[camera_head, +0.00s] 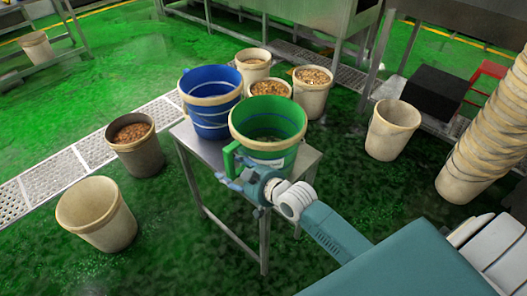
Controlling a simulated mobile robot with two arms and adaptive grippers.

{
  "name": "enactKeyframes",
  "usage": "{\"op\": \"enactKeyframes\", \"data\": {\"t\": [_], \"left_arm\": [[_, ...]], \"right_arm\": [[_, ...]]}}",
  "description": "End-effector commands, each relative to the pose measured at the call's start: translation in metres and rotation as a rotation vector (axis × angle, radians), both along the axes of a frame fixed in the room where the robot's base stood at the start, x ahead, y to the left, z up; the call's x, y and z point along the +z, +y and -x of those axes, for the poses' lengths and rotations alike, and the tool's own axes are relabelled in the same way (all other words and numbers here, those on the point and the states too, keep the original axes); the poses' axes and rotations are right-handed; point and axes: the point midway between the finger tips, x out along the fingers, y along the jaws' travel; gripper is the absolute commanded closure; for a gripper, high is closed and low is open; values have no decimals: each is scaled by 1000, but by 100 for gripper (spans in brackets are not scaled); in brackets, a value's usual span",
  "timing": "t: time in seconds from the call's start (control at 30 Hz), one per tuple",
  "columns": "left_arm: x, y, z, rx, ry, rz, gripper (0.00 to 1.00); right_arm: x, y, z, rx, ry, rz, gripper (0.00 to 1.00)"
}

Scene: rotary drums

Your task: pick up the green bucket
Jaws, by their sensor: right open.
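The green bucket (268,120) has a beige rim and stands upright on a small metal table (190,133). A green handle shows on its near left side. My right gripper (228,172) is at that near left side, next to the handle. Its jaws are open, and I cannot tell whether they touch the handle. My left gripper is not in view.
A blue bucket (209,115) stands on the table, left of the green one. Beige buckets, some filled with brown pieces (137,143), stand around on the green floor. A stack of buckets (487,140) is at the right. A grated drain (85,155) crosses the floor.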

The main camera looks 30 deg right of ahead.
Motion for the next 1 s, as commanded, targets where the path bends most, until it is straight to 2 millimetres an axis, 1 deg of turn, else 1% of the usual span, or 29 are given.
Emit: {"op": "enactKeyframes", "data": {"t": [0.17, 0.2, 0.27, 0.3, 0.37, 0.4, 0.57, 0.6, 0.87, 1.0], "left_arm": [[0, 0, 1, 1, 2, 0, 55], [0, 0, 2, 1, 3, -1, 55], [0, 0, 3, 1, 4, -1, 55], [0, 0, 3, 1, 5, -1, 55], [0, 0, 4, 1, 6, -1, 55], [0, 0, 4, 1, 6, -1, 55], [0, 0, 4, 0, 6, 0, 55], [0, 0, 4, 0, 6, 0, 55], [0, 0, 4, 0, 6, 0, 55], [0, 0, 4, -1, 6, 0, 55]], "right_arm": [[0, 0, 0, 0, 0, 0, 51], [0, 0, 0, 0, 0, 0, 59], [0, 0, 0, 0, 0, 0, 71], [0, 0, 0, 0, 0, 0, 79], [0, 0, 0, 0, 0, 0, 91], [0, 0, 0, 0, 0, 0, 99], [0, 0, 0, 0, 0, 0, 100], [6, -1, -2, 0, -15, 4, 100], [7, -1, -2, 0, -12, 3, 100], [14, -1, -2, 0, -13, 2, 100]]}}
